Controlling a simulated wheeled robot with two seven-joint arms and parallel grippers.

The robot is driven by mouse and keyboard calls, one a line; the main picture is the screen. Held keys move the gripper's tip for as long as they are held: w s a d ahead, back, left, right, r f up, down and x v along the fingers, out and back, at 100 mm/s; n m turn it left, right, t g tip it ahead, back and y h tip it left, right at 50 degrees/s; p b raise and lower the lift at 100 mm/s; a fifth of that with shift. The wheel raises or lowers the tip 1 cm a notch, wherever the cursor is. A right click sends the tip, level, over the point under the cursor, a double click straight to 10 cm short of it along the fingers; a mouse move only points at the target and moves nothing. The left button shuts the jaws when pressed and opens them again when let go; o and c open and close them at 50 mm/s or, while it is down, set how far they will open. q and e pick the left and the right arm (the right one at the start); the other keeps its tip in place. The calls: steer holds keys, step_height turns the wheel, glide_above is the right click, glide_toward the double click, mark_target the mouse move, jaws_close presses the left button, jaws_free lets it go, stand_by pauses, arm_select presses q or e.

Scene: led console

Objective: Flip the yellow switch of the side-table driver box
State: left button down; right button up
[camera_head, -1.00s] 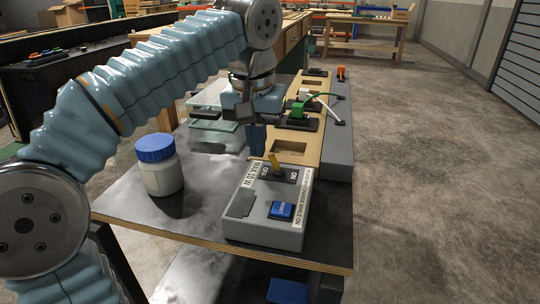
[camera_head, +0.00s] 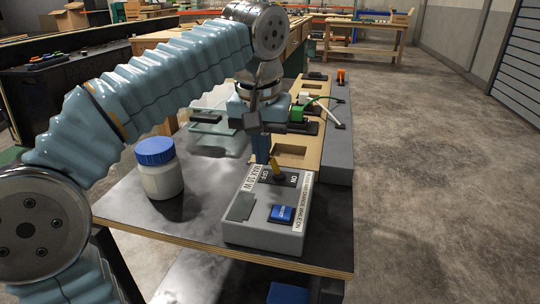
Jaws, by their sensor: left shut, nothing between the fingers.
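The grey driver box (camera_head: 262,238) sits on the dark side table (camera_head: 205,228) near its front right edge. Its yellow switch (camera_head: 274,169) stands up from a black plate marked ON and OFF at the far end of the box. A blue button (camera_head: 282,214) is on the box's near right part. My left gripper (camera_head: 264,160) comes down from above, just behind and beside the yellow switch. It is shut with nothing in it; whether it touches the switch I cannot tell. My right gripper is out of view.
A white bottle with a blue cap (camera_head: 159,169) stands left of the box. A glass plate (camera_head: 213,107) is behind it. A wooden fixture with a green connector (camera_head: 297,114) and cables lies behind the box. Open concrete floor is on the right.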

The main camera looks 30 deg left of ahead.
mark_target(269, 159)
arm_select(q)
steer(key=shift+w+d, duration=0.2)
steer(key=shift+d, duration=0.6)
step_height(269, 159, up, 3)
steer(key=p, duration=0.3)
steer(key=shift+a, duration=0.15)
steer(key=shift+r, duration=0.15)
steer(key=shift+a+r+p, duration=0.15)
steer(key=shift+r+p, duration=0.2)
steer(key=shift+r, duration=0.4)
step_height(269, 159, up, 2)
steer(key=shift+s+a+r, duration=0.1)
